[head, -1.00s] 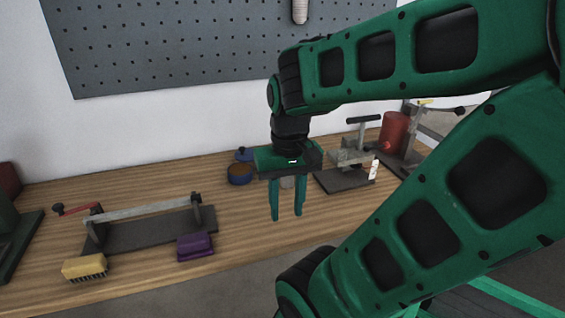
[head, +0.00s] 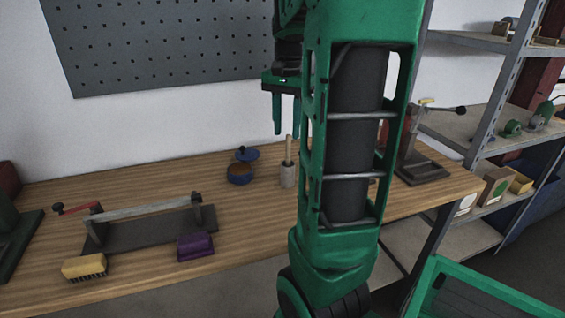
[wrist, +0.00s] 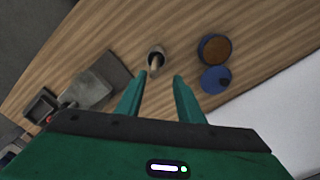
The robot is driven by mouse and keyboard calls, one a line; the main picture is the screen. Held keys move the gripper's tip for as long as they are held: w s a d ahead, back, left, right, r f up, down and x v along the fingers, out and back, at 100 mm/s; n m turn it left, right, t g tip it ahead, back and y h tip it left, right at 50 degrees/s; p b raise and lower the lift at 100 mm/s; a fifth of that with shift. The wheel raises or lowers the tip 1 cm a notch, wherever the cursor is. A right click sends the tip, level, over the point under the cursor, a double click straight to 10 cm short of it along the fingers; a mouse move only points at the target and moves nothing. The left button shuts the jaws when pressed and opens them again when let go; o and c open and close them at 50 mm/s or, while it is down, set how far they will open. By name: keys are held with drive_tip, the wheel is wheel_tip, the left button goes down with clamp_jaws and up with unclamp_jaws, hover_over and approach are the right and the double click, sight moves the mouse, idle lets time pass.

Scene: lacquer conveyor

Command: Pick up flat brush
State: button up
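A thin upright handle (head: 289,150) stands in a small grey cup (head: 287,179) on the workbench; I cannot tell whether it is the flat brush, as its lower end is hidden in the cup. A yellow block with dark bristles (head: 85,266) lies at the bench's front left. My gripper (head: 287,132) is open and empty, pointing down above the cup and handle. In the wrist view, the cup with the handle (wrist: 155,60) shows just beyond the gap between the spread fingertips (wrist: 160,75).
A blue pot (head: 239,174) with brown contents and its blue lid (head: 246,154) stand left of the cup. A dark jig (head: 150,230) and a purple block (head: 195,246) lie further left. My arm hides part of the right bench. Shelves (head: 480,130) stand at right.

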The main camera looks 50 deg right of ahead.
sight(288, 148)
drive_tip(key=shift+s+a+f, duration=0.1)
drive_tip(key=shift+s+f, duration=0.05)
drive_tip(key=shift+f, duration=0.95)
drive_tip(key=shift+s+a+f, duration=0.1)
drive_tip(key=shift+s+f, duration=0.05)
drive_tip(key=shift+f, duration=1)
drive_tip(key=shift+s+a+f, duration=0.1)
drive_tip(key=shift+s+f, duration=0.05)
drive_tip(key=shift+f, duration=0.95)
